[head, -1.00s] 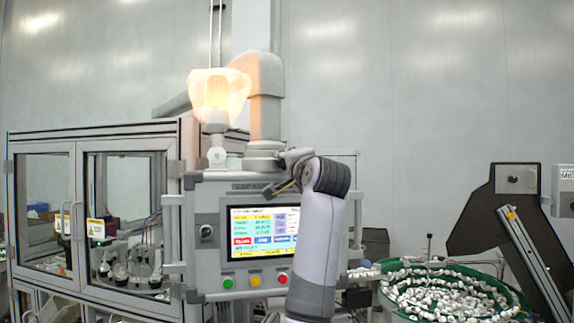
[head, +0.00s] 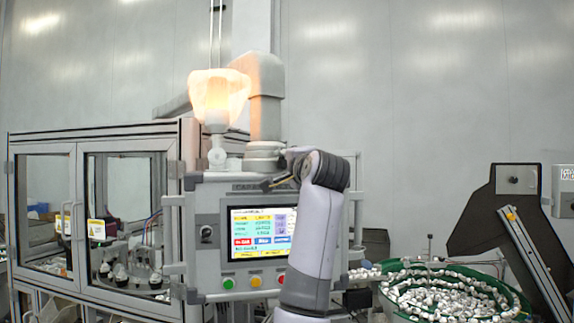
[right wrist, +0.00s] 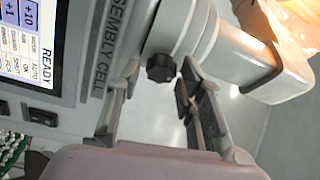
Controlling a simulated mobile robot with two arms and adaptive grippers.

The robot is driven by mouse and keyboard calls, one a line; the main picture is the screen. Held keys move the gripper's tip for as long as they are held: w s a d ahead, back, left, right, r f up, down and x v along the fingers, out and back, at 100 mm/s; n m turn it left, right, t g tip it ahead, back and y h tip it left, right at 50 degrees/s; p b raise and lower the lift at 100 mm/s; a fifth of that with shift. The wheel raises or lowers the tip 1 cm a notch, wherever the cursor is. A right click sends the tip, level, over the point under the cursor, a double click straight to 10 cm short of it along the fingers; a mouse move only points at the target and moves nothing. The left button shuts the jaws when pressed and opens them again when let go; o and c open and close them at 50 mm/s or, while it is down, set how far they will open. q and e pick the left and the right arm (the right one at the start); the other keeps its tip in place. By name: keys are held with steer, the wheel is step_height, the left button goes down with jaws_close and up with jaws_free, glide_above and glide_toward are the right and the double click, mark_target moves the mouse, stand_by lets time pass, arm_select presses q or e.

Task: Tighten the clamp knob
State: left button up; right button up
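The clamp knob (right wrist: 160,67) is a small black lobed knob below the grey arm joint of the panel in the right wrist view. My right gripper (right wrist: 158,75) is open, with one finger on each side of the knob and gaps visible on both sides. In the head view my right gripper (head: 280,183) shows small and dark, at the top edge of the control panel (head: 212,275), just below the support arm's joint. My left gripper is not in view.
The panel's screen (head: 262,232) is lit, with coloured buttons below it. A glowing lamp-like cover (head: 217,95) stands above the joint. A glazed machine enclosure (head: 120,135) is at left. A green bowl (head: 520,302) of white caps is at right.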

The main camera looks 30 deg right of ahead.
steer(key=shift+o, duration=1)
steer(key=v, duration=1.2)
